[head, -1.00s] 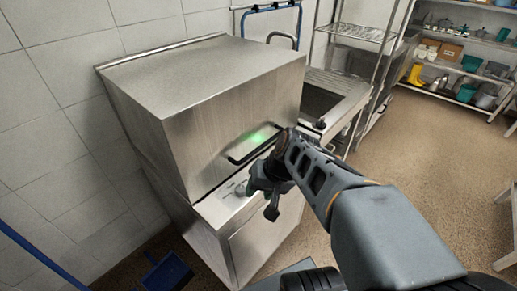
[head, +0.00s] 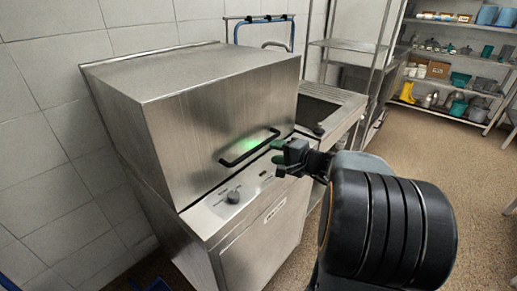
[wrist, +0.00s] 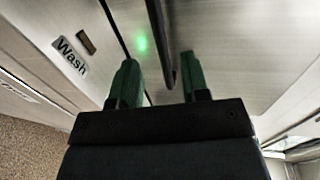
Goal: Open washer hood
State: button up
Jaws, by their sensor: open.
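The washer hood (head: 195,125) is a large steel box, down on the washer body (head: 265,235). Its black bar handle (head: 249,148) runs along the lower front, with a green glow beside it. My gripper (head: 279,152) is near the right end of the handle in the head view. In the wrist view, my gripper (wrist: 163,82) has its two green fingers apart. The handle (wrist: 160,45) reaches down between them, its end close to the palm. I cannot tell whether a finger touches it. A "Wash" label (wrist: 70,55) shows at the left of the wrist view.
A control panel with a round knob (head: 233,197) lies below the hood. Shelves with kitchenware (head: 460,70) stand at the back right. The brown floor between is clear.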

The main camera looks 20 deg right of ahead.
aim_at(261, 147)
jog(key=x, duration=0.7)
jog(key=shift+w+a, duration=0.2)
jog(key=shift+w, duration=0.1)
grip_shut()
